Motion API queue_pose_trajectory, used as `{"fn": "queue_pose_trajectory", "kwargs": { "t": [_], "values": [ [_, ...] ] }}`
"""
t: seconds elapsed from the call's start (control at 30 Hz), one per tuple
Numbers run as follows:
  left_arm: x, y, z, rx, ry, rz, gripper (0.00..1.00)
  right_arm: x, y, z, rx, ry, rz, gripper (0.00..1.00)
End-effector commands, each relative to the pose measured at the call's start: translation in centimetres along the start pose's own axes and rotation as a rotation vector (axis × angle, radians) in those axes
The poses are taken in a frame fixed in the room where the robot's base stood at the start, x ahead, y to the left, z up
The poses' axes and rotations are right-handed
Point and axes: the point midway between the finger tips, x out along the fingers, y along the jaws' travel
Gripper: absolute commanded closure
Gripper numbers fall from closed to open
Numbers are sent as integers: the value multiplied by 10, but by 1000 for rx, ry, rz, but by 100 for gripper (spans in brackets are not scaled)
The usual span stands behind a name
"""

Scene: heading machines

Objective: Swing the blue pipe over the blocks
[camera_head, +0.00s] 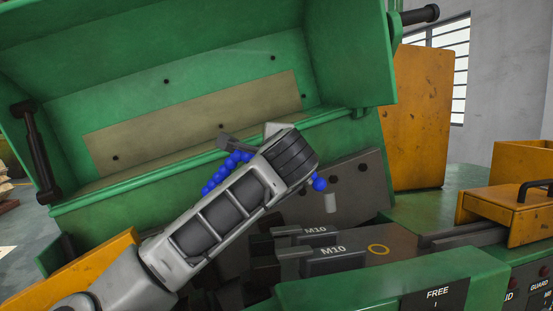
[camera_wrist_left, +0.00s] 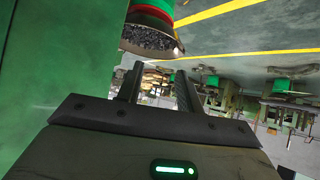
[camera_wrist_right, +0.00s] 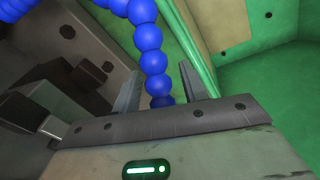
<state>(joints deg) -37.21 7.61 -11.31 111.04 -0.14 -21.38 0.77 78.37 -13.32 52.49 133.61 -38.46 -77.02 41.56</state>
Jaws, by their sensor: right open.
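The blue pipe, a chain of round beads (camera_head: 213,183), rises behind my grey arm in the head view, and one end shows at the right of the arm. In the right wrist view the pipe (camera_wrist_right: 152,62) arches down to the gap between the fingers of my right gripper (camera_wrist_right: 160,90). These fingers are apart; I cannot tell whether the pipe is between or beyond them. The dark blocks marked M10 (camera_head: 322,252) sit below and right of the arm. My left gripper (camera_wrist_left: 155,88) is open and empty, away from the pipe.
The raised green cover (camera_head: 200,65) with a beige panel stands behind the pipe. An orange box (camera_head: 507,195) with a handle is at the right. A green front ledge (camera_head: 370,290) borders the blocks. A chip-filled container (camera_wrist_left: 150,35) stands beyond my left gripper.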

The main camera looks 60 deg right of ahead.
Motion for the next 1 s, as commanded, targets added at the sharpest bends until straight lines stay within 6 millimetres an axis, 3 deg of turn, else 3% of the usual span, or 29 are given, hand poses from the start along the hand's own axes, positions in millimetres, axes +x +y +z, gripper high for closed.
{"fn": "queue_pose_trajectory", "kwargs": {
  "t": [0.6,0.8,1.0],
  "values": [
    [22,8,16,1,29,28,64,-128,4,-1,5,-4,-6,57],
    [22,8,15,1,29,30,64,-148,1,-1,2,0,-1,57],
    [22,8,15,0,29,30,64,-152,1,-1,2,1,1,57]
  ]
}}
